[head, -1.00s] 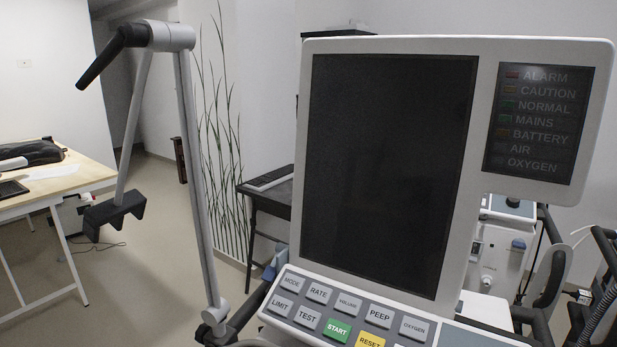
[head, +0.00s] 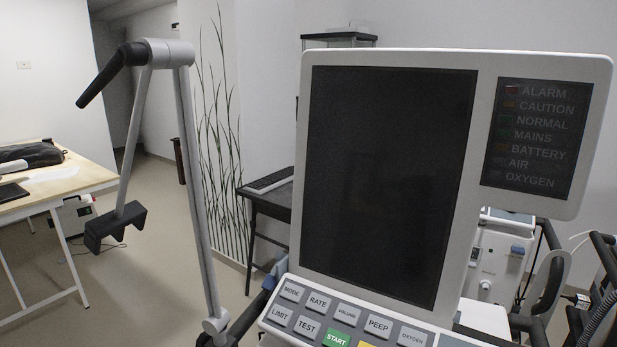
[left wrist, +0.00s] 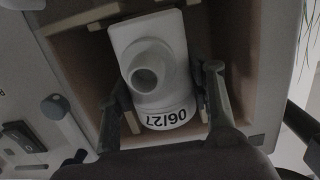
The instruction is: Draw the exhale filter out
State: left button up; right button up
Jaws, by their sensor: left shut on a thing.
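The exhale filter (left wrist: 172,78) is white, with a round open port facing the camera and a collar printed 06/27. It shows in the left wrist view, inside an open recess with tan inner walls (left wrist: 80,75) in the ventilator. My left gripper (left wrist: 166,92) has one finger on each side of the filter and is shut on it. Whether the filter's far end is still seated is hidden. In the head view the ventilator's dark screen (head: 385,185) and key panel (head: 345,318) stand close in front. Neither gripper shows in the head view.
A jointed grey support arm (head: 195,180) with a black handle rises left of the screen. A wooden table (head: 60,190) stands at far left, a black stand (head: 268,205) behind. Another machine (head: 500,255) stands at right. Floor is clear between the table and the ventilator.

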pick_arm(q)
jog(key=f+p+v, duration=0.1)
jog(key=p+v, duration=0.3)
jog(key=v, duration=0.7)
jog(key=shift+s, duration=0.2)
dwell(0.4)
